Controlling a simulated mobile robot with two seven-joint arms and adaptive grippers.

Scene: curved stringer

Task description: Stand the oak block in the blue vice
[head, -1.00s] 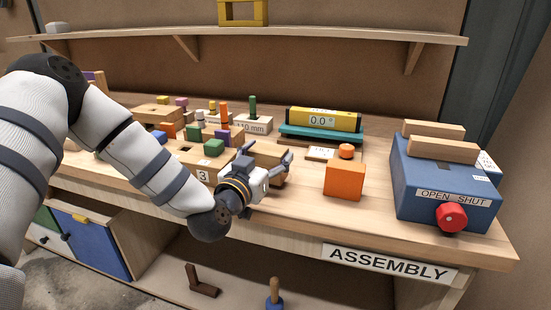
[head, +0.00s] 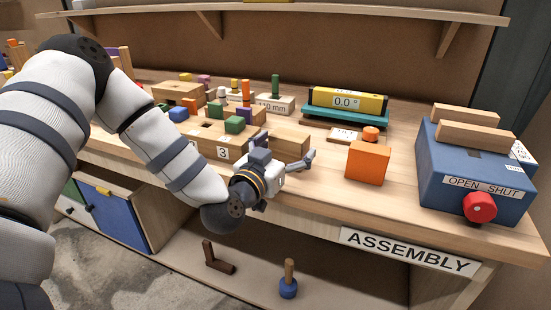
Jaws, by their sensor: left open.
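The blue vice (head: 468,192) stands at the right end of the bench. It has two pale wooden jaw bars on top with a narrow gap between them, an OPEN SHUT label and a red knob (head: 480,207) on its front. I cannot tell for sure which wooden piece is the oak block. My right gripper is not in view.
An orange block (head: 368,164) stands between my left gripper and the vice. Several coloured pegs and blocks stand behind the gripper. A yellow level (head: 372,103) lies on a teal base at the back. The front right bench top is clear.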

